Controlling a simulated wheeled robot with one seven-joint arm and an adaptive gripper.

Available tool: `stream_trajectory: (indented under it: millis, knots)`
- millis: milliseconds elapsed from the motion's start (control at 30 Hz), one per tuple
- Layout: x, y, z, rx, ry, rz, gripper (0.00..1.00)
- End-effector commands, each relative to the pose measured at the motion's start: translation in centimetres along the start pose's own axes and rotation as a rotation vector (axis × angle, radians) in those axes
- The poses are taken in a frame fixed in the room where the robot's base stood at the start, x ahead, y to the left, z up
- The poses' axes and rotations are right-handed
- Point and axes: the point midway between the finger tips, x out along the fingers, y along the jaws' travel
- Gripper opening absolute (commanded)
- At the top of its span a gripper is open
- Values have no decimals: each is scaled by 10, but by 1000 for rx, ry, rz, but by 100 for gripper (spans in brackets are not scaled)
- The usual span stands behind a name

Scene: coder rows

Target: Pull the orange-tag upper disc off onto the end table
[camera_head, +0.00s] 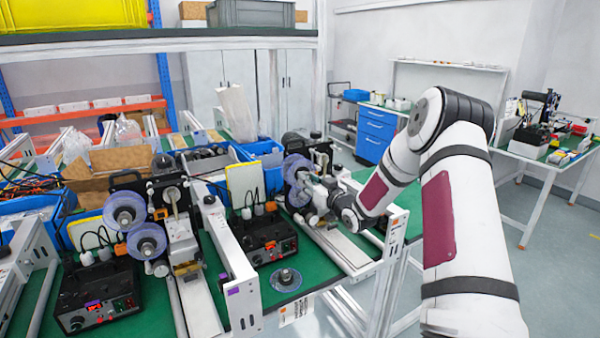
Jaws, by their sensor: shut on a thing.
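Two translucent blue-rimmed discs sit one above the other on the right coder machine, whose rail end carries a small orange tag (393,222). The orange-tag upper disc (294,164) is partly hidden by my gripper and the machine. The lower disc (295,196) shows just below it. My gripper (304,180) reaches in from the right and is shut at the upper disc; its fingertips are small and partly hidden. I cannot tell whether the disc is still on its spindle. I cannot tell surely which surface is the end table; a green-topped table (545,152) stands at the far right.
The left machine, by a purple tag (235,291), has two similar discs (124,210) (147,241). A loose disc (286,279) lies on the green bench top. A black control box (267,240) and metal rails crowd my gripper. Open floor lies right.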

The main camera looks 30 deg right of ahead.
Motion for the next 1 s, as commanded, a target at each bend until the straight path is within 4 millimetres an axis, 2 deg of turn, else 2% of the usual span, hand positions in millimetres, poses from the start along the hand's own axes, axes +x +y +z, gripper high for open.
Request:
stream_trajectory:
  millis: [1000]
  knots:
    - [-33, 0, 0, 1, -1, 1, 0]
